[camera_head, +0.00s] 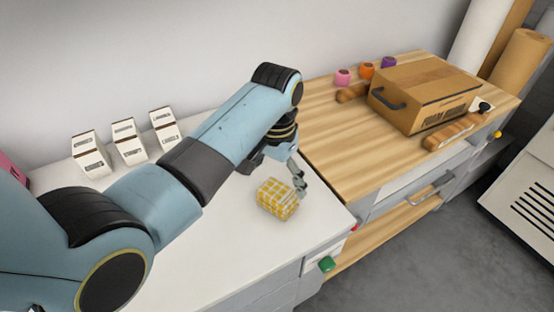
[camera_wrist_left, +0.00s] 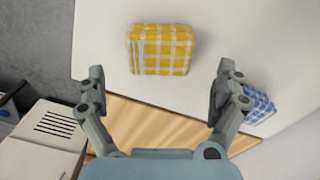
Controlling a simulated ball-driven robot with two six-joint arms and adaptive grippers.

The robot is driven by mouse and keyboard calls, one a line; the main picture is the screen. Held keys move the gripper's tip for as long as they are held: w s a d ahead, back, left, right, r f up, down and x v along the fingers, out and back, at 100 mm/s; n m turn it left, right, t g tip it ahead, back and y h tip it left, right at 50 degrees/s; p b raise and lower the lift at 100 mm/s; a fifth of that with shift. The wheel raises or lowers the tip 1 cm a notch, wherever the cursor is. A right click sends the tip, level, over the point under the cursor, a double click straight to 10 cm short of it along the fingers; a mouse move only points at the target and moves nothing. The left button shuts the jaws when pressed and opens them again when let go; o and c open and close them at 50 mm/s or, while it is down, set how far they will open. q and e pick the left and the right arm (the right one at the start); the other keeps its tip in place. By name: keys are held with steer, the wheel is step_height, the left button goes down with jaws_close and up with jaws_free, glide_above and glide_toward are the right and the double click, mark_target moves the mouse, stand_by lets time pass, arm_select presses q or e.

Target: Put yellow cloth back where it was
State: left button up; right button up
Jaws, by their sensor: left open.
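The yellow cloth (camera_head: 277,198) is a folded, yellow-and-white checked block. It lies on the white counter (camera_head: 235,215) near the counter's right end. My left gripper (camera_head: 298,181) is just beside and above it at its upper right. In the left wrist view the yellow cloth (camera_wrist_left: 161,50) shows ahead of and between the two spread fingers (camera_wrist_left: 153,95), touching neither. The gripper is open and empty. A blue-and-white checked cloth (camera_wrist_left: 258,105) shows at the right of the wrist view, partly behind a finger. My right gripper is not in view.
Several white label-fronted holders (camera_head: 128,141) stand at the back of the counter. A wooden worktop (camera_head: 340,150) adjoins on the right, with a cardboard box (camera_head: 425,92), bread-like brown rolls (camera_head: 455,131) and small coloured spools (camera_head: 366,70). The counter's front edge is close to the cloth.

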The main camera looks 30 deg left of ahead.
mark_target(277, 191)
arm_select(q)
step_height(277, 191, up, 5)
steer(key=shift+r, duration=0.1)
stand_by(0.6)
